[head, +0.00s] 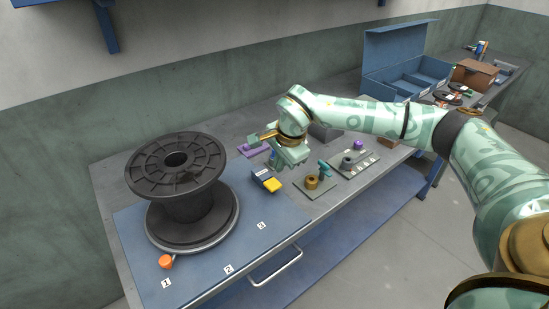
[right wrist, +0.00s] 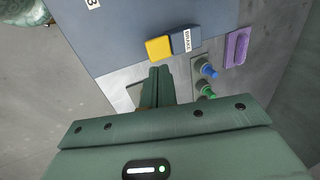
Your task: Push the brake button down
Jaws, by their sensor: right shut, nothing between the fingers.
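The brake button is a yellow block (head: 272,185) beside a dark blue housing (head: 260,174) on the bench, right of the large spool. In the right wrist view the yellow button (right wrist: 159,48) and the housing with its white BRAKE label (right wrist: 186,40) lie just beyond my fingertips. My right gripper (right wrist: 160,73) is shut and empty, its fingers pointing toward the button. In the head view my right gripper (head: 275,160) hangs above the bench, behind the button. Contact with the button is not visible. My left gripper is out of view.
A large dark spool (head: 185,205) stands at left on a blue mat (head: 195,278), with an orange knob (head: 165,262) at its base. Blue (right wrist: 208,70) and green (right wrist: 207,92) knobs sit near my fingers. A fixture with a copper coil (head: 312,182) is to the right.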

